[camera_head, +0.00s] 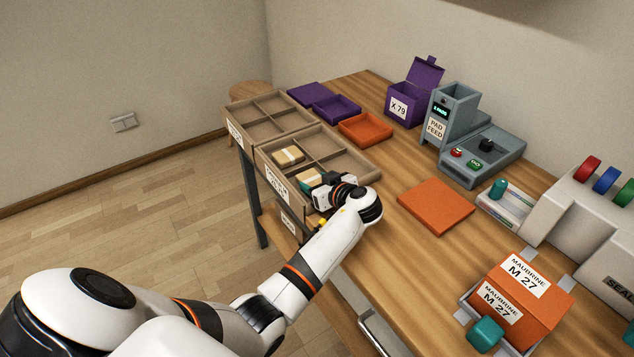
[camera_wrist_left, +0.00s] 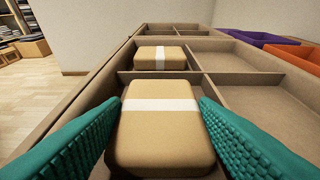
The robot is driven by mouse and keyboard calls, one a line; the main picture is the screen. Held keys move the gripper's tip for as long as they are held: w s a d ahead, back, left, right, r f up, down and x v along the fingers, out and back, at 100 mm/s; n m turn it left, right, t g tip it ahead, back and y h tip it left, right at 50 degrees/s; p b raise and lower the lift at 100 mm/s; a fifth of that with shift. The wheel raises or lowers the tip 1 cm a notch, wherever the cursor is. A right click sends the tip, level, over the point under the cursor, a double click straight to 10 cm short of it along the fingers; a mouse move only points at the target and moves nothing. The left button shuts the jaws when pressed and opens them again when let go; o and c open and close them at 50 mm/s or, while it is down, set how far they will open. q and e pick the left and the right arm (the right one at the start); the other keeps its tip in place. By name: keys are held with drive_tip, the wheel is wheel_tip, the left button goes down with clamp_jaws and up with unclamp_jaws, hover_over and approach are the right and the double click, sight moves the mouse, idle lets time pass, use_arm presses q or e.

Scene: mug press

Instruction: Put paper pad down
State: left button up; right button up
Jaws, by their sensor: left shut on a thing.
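A tan paper pad (camera_wrist_left: 160,135) with a white band sits between the teal fingers of my left gripper (camera_wrist_left: 160,104), which is shut on it. In the head view, my left gripper (camera_head: 318,184) is at the front-left compartment of the nearer divided tray (camera_head: 345,148), and its wrist hides much of that compartment. The pad is low within the compartment walls; I cannot tell whether it touches the bottom. A second banded pad (camera_head: 288,156) lies in the compartment just beyond, also visible in the wrist view (camera_wrist_left: 160,58). My right gripper is not in view.
A second divided tray (camera_head: 283,102) adjoins behind. Purple and orange lids or trays (camera_head: 365,128) lie to its right. The pad feed machine (camera_head: 455,118), an orange panel (camera_head: 436,205) and an orange box (camera_head: 525,300) stand on the wooden bench. Some bench between them is clear.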

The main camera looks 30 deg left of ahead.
use_arm(q)
drive_tip(key=shift+f, duration=0.1)
drive_tip(key=o, duration=0.7)
drive_tip(key=shift+r, duration=0.25)
drive_tip(key=b+v, duration=0.1)
drive_tip(key=v, duration=1.1)
drive_tip(key=shift+s+b, duration=0.1)
drive_tip(key=shift+b, duration=0.2)
